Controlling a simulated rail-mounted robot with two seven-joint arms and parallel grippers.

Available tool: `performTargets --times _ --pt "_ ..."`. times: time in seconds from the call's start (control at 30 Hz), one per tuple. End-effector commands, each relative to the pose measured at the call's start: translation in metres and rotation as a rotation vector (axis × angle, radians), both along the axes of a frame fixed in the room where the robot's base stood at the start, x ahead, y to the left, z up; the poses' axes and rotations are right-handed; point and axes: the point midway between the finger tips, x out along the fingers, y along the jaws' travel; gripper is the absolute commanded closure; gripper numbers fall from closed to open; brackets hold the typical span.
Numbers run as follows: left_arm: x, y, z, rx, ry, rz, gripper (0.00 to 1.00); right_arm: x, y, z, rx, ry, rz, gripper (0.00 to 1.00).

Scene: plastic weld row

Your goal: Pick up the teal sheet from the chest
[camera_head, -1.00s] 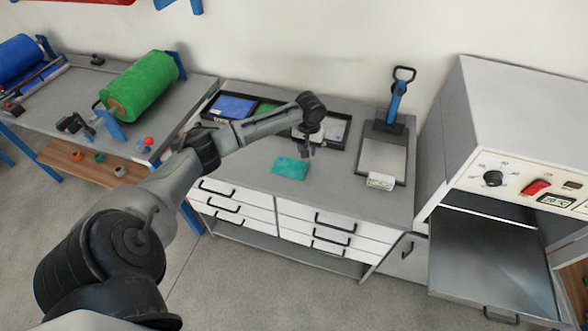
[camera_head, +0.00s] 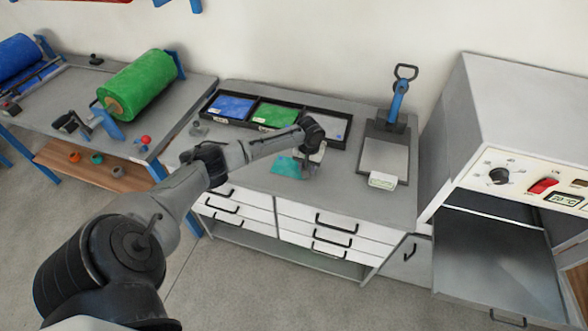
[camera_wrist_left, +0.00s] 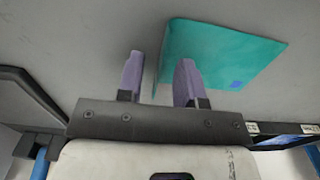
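The teal sheet (camera_head: 287,168) lies on the grey top of the chest (camera_head: 250,180), near its front edge. It also shows in the left wrist view (camera_wrist_left: 225,48), with a small blue patch near one corner. My left gripper (camera_head: 308,171) is at the sheet's right side in the head view. In the left wrist view my left gripper (camera_wrist_left: 160,58) has its two purple fingers apart, one on each side of the sheet's near edge. The right-hand finger covers part of the sheet. Contact cannot be told. My right gripper is not in view.
A black tray (camera_head: 208,113) with blue, green and grey sheets is at the back of the chest. A blue-handled press (camera_head: 393,118) and a small white labelled block (camera_head: 382,181) stand to the right. An oven-like machine (camera_head: 530,135) is at the far right.

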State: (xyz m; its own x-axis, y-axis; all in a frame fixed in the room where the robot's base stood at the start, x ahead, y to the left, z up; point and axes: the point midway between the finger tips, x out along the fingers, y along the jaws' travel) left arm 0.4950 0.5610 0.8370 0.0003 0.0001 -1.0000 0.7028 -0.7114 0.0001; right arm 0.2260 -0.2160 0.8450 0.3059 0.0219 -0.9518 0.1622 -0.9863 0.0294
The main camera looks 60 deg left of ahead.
Motion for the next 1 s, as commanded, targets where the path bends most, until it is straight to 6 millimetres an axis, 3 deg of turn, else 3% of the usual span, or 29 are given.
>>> performTargets --times 0.27,0.63,1.0 --pt "-0.0002 0.0001 -0.0018 0.001 0.001 0.000 0.66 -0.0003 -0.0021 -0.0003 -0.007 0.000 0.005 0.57" --pt "-0.0002 0.0002 -0.0016 0.001 0.001 0.000 1.00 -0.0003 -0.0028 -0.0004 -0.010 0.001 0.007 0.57" --pt "-0.0003 0.0003 -0.0014 0.001 0.001 0.000 1.00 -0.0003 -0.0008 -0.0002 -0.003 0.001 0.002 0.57"
